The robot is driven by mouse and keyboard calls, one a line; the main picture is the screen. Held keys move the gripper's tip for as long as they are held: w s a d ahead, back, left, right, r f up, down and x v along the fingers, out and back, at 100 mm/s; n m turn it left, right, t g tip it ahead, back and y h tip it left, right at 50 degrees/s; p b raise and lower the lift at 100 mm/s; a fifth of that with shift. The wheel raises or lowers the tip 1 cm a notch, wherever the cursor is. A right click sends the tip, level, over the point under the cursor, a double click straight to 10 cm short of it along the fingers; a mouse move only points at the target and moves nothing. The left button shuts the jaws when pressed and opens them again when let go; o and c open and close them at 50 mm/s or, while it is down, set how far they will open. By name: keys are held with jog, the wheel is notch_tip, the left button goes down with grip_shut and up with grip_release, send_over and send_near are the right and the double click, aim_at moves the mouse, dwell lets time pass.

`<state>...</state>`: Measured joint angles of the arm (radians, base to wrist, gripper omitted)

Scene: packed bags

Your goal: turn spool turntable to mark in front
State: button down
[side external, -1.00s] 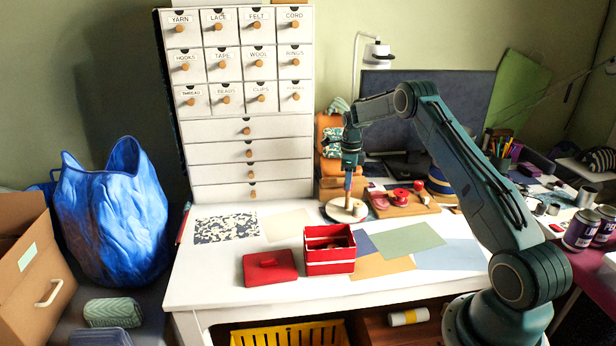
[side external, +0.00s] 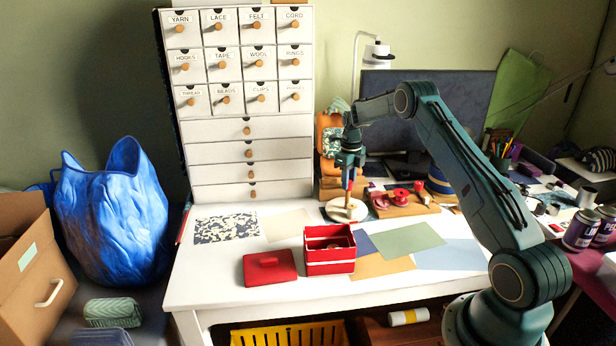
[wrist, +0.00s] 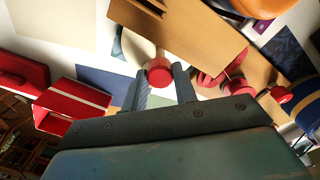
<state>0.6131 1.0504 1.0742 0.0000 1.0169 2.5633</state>
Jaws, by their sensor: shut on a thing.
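My gripper (side external: 348,186) points down over the disc. In the wrist view my gripper (wrist: 161,82) has its two dark fingers on either side of a red round-ended part (wrist: 159,72), shut on it. I cannot make out the mark, and the far side of the disc is hidden.
A wooden board (side external: 408,207) with red spools lies close to the right of the turntable. An open red box (side external: 330,262) and its red lid (side external: 270,268) lie nearer the front. The drawer cabinet (side external: 245,130) stands behind left. Flat sheets cover the table right of the box.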

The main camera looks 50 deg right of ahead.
jog(key=shift+r+m, duration=0.15)
jog(key=shift+m, duration=0.45)
jog(key=c, duration=1.1)
grip_release()
notch_tip(320, 180, up, 14)
